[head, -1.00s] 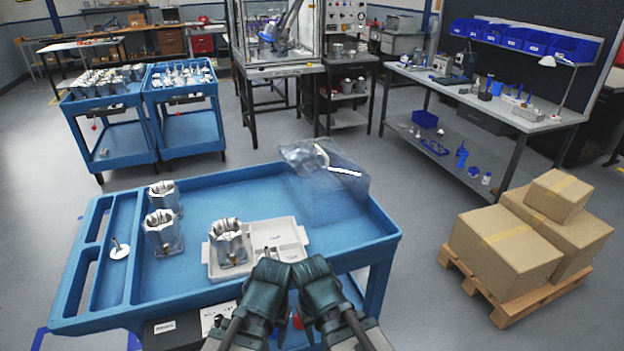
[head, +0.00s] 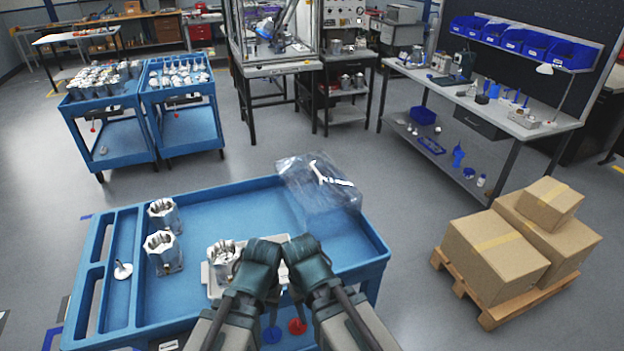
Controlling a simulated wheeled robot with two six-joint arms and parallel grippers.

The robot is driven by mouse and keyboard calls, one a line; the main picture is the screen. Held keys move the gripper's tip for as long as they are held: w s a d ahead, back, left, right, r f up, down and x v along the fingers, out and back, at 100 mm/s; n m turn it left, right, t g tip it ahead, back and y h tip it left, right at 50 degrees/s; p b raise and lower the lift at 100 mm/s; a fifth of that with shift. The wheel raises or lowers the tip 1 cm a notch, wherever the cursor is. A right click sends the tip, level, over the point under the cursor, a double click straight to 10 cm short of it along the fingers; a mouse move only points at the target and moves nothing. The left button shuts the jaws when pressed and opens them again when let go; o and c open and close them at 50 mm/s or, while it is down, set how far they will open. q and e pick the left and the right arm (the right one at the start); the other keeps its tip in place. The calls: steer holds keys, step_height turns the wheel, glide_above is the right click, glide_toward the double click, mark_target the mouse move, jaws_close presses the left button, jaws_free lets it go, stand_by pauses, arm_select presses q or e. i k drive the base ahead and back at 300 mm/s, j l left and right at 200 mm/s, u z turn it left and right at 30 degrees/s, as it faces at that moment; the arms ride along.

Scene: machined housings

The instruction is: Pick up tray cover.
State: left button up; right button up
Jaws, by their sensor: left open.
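A clear, box-like plastic cover (head: 318,192) with a white handle on top stands at the back right of the blue cart (head: 235,200). A light grey tray (head: 212,285) lies at the cart's front, partly hidden behind my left arm. A metal housing (head: 222,257) stands in that tray. My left gripper (head: 271,302) is low at the cart's front edge, apart from the cover, small and mostly hidden by my arm; it is open. My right gripper (head: 296,300) is beside it, mostly hidden, and its jaws cannot be made out.
Two metal housings (head: 163,252) stand on the cart's left part. A white disc with a stem (head: 122,270) lies in a side compartment. Cardboard boxes (head: 494,258) sit on a pallet at right. The cart's middle behind the tray is clear.

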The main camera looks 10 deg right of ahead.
mark_target(318, 198)
steer(key=i+l+u, duration=0.25)
steer(key=i+l, duration=0.25)
steer(key=i+l+u, duration=0.2)
steer(key=i+l, duration=0.25)
steer(key=l, duration=0.2)
